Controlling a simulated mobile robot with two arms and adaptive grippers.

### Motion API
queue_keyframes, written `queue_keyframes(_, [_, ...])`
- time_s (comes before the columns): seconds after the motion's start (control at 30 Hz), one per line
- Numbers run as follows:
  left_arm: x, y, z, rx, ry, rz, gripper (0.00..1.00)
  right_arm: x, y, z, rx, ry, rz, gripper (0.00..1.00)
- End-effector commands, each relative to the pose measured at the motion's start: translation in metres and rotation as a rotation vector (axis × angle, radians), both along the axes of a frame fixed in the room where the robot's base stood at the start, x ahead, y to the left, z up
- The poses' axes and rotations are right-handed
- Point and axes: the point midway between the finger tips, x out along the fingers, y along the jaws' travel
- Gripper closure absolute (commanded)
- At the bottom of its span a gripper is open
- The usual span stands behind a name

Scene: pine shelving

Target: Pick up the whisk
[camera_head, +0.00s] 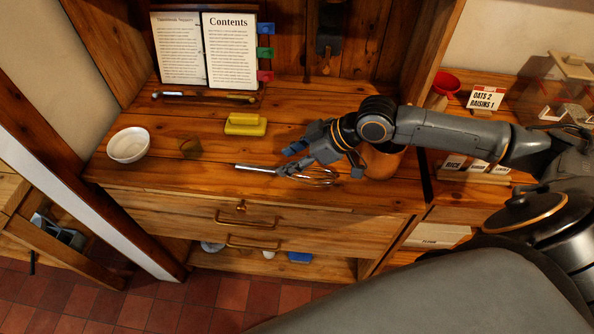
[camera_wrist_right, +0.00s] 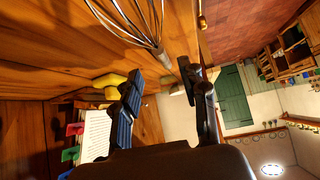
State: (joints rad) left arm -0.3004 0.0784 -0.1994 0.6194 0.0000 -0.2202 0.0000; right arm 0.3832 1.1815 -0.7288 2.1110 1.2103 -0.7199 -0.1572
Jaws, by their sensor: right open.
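The whisk (camera_head: 257,168) lies on the wooden counter (camera_head: 210,170). Its metal handle points left and its wire loops spread to the right, under my right gripper. My right gripper (camera_head: 325,160) is open with its fingers spread just above the whisk's wire end. In the right wrist view, the whisk's wires (camera_wrist_right: 128,22) narrow toward a spot just ahead of the gap between my open fingers (camera_wrist_right: 160,80). Nothing is held between the fingers. Whether a finger touches the wires cannot be told. My left gripper is in neither view.
A rounded orange-brown object (camera_head: 383,162) sits close to the right of my gripper. An open book (camera_head: 205,50) stands behind. Drawers with brass handles (camera_head: 246,220) lie below the counter.

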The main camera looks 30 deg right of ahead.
Motion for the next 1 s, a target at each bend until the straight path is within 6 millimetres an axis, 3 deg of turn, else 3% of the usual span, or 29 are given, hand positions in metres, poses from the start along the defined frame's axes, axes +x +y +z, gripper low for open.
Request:
queue_keyframes(0.27, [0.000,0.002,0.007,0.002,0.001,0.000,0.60,0.008,0.011,-0.011,0.001,0.002,0.001,0.57])
queue_keyframes(0.53, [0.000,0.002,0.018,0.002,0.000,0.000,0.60,0.025,0.031,-0.035,0.001,0.001,0.001,0.57])
queue_keyframes(0.87, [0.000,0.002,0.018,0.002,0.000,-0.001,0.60,0.028,0.034,-0.041,-0.002,-0.001,0.001,0.57])
queue_keyframes(1.0, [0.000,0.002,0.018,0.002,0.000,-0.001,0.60,0.027,0.034,-0.041,-0.002,0.000,0.001,0.86])
